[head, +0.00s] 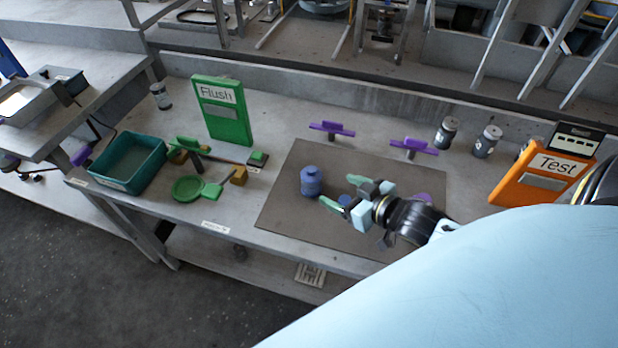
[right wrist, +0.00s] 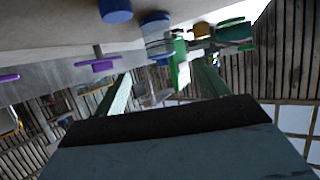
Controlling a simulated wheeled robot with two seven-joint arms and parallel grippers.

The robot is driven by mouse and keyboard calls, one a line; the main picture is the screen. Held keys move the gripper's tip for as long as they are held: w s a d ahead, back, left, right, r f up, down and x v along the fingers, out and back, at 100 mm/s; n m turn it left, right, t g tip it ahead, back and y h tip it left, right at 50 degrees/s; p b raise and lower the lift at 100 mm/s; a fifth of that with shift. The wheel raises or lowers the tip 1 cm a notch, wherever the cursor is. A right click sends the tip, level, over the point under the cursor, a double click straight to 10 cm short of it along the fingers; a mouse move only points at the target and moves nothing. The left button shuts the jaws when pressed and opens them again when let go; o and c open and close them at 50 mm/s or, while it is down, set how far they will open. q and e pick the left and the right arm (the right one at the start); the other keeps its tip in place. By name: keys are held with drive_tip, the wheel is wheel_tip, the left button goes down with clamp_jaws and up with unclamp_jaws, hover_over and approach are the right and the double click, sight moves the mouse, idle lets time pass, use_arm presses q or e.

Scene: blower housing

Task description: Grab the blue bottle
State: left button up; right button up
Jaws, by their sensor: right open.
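The blue bottle (head: 312,182) stands upright on the brown mat (head: 290,215) on the grey bench, in the head view. My right gripper (head: 341,191) is just to the right of it, with its pale green fingers spread apart and pointing left towards it. The gripper is open and nothing is seen between its fingers. A small blue part (head: 345,200) shows beside the fingers, partly hidden by them. The right wrist view is turned over, with the bench at the top and blue round shapes beyond the fingers; I cannot tell surely which is the bottle. My left gripper is out of view.
A green Flush box (head: 228,128), teal bin (head: 158,165) and green round part (head: 187,188) stand to the left. Dark jars (head: 447,131) and an orange Test box (head: 530,182) are right. The mat's front left is clear.

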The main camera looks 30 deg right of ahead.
sight(315, 176)
drive_tip(key=x, duration=0.5)
drive_tip(key=shift+w+b, duration=0.1)
drive_tip(key=shift+b, duration=0.2)
drive_tip(key=shift+r+b+x, duration=0.15)
drive_tip(key=shift+x, duration=1.3)
drive_tip(key=shift+r+b+x, duration=0.15)
drive_tip(key=shift+x, duration=1.3)
drive_tip(key=shift+w+a, duration=0.1)
drive_tip(key=c, duration=1.1)
drive_tip(key=shift+r, duration=0.1)
drive_tip(key=shift+c, duration=0.2)
